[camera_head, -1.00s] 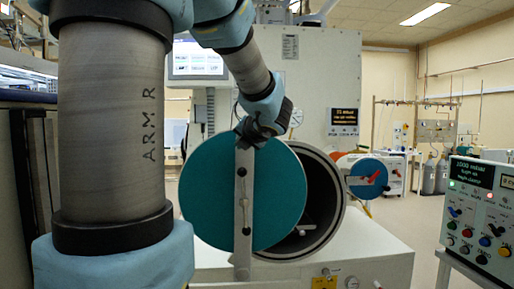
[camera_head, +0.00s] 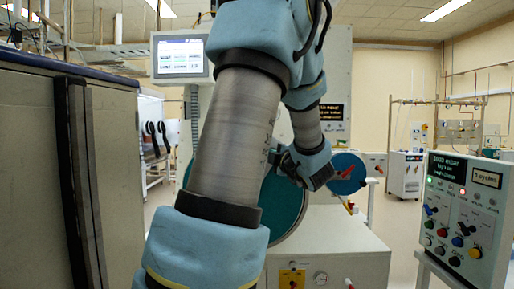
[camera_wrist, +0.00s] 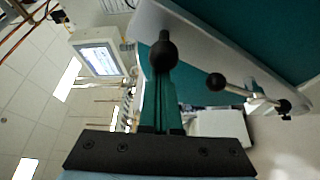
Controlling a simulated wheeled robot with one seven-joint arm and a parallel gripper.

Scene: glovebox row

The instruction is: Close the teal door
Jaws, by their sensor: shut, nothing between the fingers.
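The teal door (camera_head: 288,208) is a round disc on the white chamber's front, mostly hidden behind my arm in the head view. Its right edge shows and no dark opening is visible beside it. I cannot tell whether it sits flush. In the wrist view the teal door (camera_wrist: 275,35) fills the upper right, with a pale bar and black ball-ended handles (camera_wrist: 216,82). My gripper (camera_head: 308,170) is at the door's upper right in the head view. In the wrist view my gripper (camera_wrist: 163,90) is shut and empty, with a black ball (camera_wrist: 163,50) in line with its tips.
A control box (camera_head: 460,215) with knobs and lights stands at the right. A smaller blue round door (camera_head: 346,172) with a red handle is behind. Floor shows between the chamber and the control box.

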